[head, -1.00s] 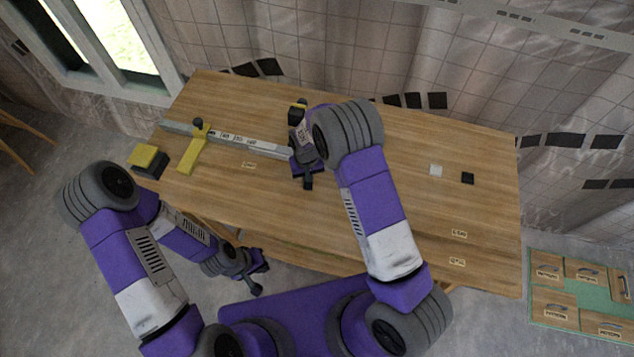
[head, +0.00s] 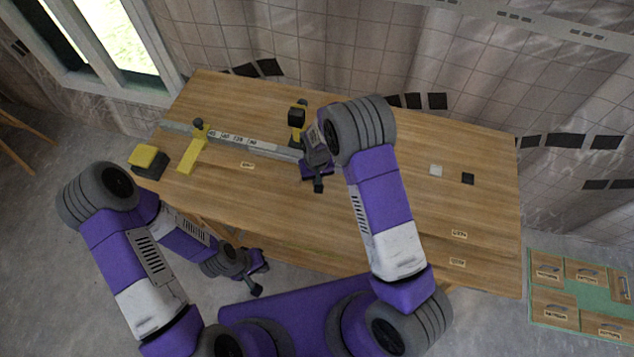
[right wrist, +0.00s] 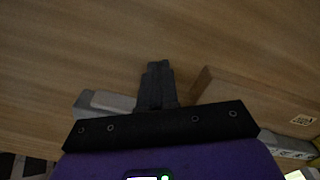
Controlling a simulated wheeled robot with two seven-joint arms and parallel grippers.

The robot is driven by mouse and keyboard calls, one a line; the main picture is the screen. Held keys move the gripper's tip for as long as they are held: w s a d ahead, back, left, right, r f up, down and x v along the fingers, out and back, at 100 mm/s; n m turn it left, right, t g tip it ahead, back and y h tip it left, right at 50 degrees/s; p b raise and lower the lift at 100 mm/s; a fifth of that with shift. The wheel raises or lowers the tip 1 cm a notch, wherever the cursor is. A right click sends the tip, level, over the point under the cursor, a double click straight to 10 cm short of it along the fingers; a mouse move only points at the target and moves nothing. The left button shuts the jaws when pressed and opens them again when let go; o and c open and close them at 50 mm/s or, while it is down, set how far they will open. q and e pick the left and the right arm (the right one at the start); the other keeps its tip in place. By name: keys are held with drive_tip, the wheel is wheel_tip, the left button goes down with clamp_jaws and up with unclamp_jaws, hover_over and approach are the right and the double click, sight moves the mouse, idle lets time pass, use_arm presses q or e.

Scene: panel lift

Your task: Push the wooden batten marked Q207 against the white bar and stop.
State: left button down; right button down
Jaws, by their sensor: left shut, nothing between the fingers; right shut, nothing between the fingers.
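The white bar (head: 240,139), grey-white with printed marks, lies across the left half of the table. A wooden batten with a small label (head: 247,165) lies along its near side; the label is too small to read. In the right wrist view the batten (right wrist: 245,93) lies alongside the bar (right wrist: 288,146); I cannot tell whether they touch along their length. My right gripper (head: 318,186) is shut and empty, over the bar's right end, beside the batten's end; its fingers (right wrist: 157,82) show in the right wrist view. My left gripper (head: 257,289) is shut and empty, off the table's front edge.
Yellow clamps stand at the bar's left part (head: 192,152) and near its right end (head: 297,121). A yellow and black block (head: 149,161) is at the left edge. A white square (head: 436,170) and a black block (head: 467,178) lie right. Two labels (head: 459,234) sit at the front right.

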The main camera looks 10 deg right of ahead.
drive_tip(key=shift+s+d, duration=0.1)
drive_tip(key=shift+d, duration=0.05)
wheel_tip(320, 180, up, 7)
drive_tip(key=p, duration=0.4)
drive_tip(key=shift+p, duration=0.3)
idle(0.3)
